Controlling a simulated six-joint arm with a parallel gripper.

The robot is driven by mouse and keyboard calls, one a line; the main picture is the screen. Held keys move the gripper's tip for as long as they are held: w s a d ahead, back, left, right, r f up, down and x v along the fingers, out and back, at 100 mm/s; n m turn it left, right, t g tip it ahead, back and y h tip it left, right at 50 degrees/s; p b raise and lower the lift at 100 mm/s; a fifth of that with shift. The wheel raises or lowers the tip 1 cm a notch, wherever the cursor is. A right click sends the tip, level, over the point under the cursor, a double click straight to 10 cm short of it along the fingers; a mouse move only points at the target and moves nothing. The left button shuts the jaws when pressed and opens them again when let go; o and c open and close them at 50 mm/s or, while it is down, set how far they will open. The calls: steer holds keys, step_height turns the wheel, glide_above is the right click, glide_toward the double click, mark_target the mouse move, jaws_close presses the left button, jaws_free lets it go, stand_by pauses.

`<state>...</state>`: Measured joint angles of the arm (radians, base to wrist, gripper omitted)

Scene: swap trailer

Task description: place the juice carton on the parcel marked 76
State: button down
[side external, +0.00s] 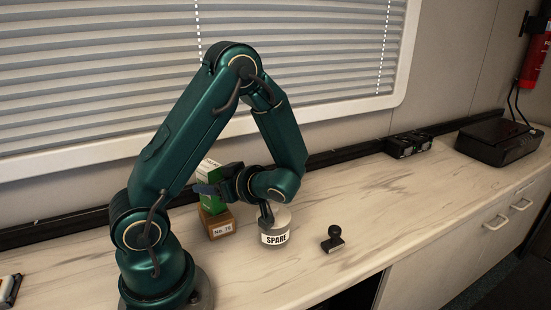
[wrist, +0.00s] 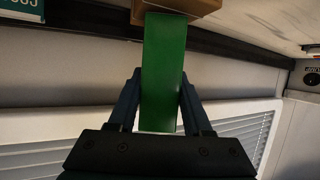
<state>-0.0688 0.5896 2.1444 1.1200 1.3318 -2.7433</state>
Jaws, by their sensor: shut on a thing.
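The green and white juice carton (side external: 209,170) stands upright over the brown parcel (side external: 218,226), whose label reads No. 76. My gripper (side external: 205,189) reaches in from the right, its fingers across the carton's middle. In the wrist view my gripper (wrist: 160,88) is shut on the green carton (wrist: 164,65), one finger on each side. That view is upside down, with the carton's bottom end at the brown parcel (wrist: 203,6). Whether the carton touches the parcel's top or hangs just above it, I cannot tell. My gripper hides part of the carton.
A round tin marked SPARE (side external: 276,227) stands right of the parcel, under my wrist. A black stamp (side external: 333,239) is further right. Dark boxes (side external: 408,144) and a black case (side external: 498,140) sit at the back right. The counter between (side external: 400,200) is clear.

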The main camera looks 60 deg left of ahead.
steer(key=shift+f, duration=0.15)
steer(key=shift+c, duration=1.6)
jaws_free()
